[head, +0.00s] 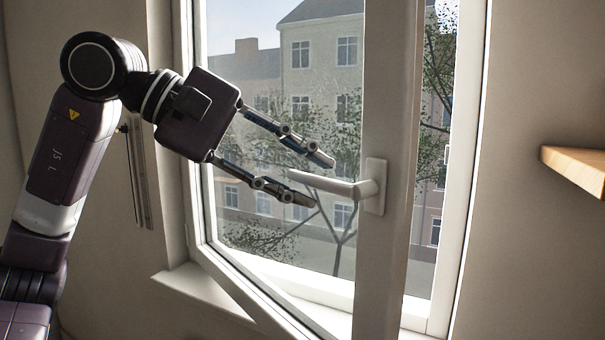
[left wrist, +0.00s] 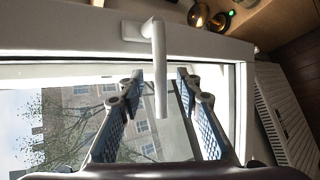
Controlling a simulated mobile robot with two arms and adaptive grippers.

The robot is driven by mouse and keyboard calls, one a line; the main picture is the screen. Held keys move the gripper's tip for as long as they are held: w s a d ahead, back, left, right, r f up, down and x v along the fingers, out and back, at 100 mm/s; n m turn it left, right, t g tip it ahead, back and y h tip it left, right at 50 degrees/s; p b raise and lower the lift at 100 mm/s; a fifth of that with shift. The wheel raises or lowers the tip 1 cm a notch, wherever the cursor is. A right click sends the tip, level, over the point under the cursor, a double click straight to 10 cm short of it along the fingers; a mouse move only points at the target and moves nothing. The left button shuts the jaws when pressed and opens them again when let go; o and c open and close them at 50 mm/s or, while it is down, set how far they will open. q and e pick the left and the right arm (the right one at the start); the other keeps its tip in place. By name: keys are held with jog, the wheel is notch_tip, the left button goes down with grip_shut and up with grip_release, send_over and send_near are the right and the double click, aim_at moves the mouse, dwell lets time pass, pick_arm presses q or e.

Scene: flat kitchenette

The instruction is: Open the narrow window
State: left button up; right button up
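The narrow window's white sash (head: 390,90) stands ajar in the head view, swung inward on its left side. A gap to the outside shows between its right edge and the white frame (head: 473,150). The white handle (head: 350,187) lies level, its lever pointing left. My left gripper (head: 316,180) is open, its two fingers above and below the lever. In the left wrist view the handle (left wrist: 159,60) runs between the spread fingers of the left gripper (left wrist: 160,80), with space on both sides. My right gripper is not in view.
A wooden shelf (head: 575,165) juts from the wall at the right. In the left wrist view a white radiator (left wrist: 280,110) is at the right, and small brass-coloured items (left wrist: 198,14) stand on a wooden surface at the top. The sill (head: 205,292) is bare where visible.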

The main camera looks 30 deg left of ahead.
pick_arm(q)
jog(key=v, duration=1.2)
